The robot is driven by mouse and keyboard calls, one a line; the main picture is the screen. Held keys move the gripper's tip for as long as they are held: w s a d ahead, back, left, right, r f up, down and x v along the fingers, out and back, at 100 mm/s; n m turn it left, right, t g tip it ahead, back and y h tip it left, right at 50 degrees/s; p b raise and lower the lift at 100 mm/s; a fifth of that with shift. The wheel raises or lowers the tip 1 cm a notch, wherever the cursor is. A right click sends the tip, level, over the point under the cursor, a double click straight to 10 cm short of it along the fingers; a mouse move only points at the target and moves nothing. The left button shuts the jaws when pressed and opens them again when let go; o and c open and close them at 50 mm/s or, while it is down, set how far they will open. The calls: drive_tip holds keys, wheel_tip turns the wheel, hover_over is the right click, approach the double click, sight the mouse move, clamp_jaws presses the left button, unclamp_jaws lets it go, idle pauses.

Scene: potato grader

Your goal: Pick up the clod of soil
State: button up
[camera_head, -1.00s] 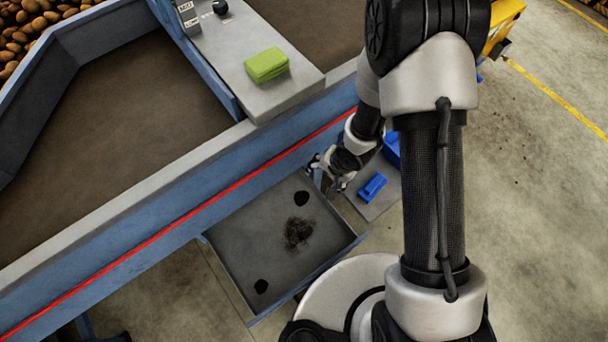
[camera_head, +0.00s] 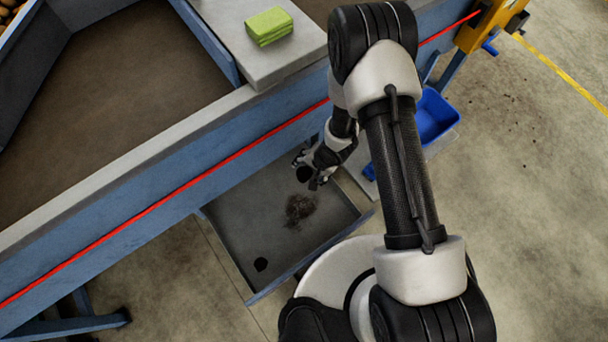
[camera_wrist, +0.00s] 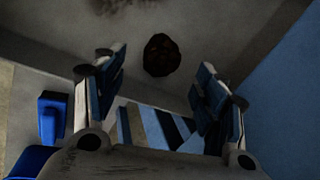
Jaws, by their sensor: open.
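A dark, rounded lump that looks like the clod of soil (camera_head: 304,174) lies in the grey tray (camera_head: 240,222), near its far right corner. In the wrist view the clod (camera_wrist: 162,55) lies ahead of the fingertips, roughly midway between them, with clear space on both sides. My gripper (camera_head: 309,172) is open and empty, its fingers close around the clod's place in the head view. I cannot tell whether either finger touches it. A second dark lump (camera_head: 261,264) lies at the tray's near left.
A patch of loose dirt (camera_head: 299,209) is spread on the tray beside the clod. The blue machine side wall (camera_head: 190,178) rises behind the tray.

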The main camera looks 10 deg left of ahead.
sight(305, 173)
drive_tip(key=b+x, duration=0.2)
drive_tip(key=x, duration=0.3)
drive_tip(key=shift+s+a+b, duration=0.1)
drive_tip(key=shift+b, duration=0.2)
drive_tip(key=shift+c, duration=0.3)
drive_tip(key=c, duration=1.2)
drive_tip(key=shift+o, duration=0.2)
drive_tip(key=shift+r, duration=0.1)
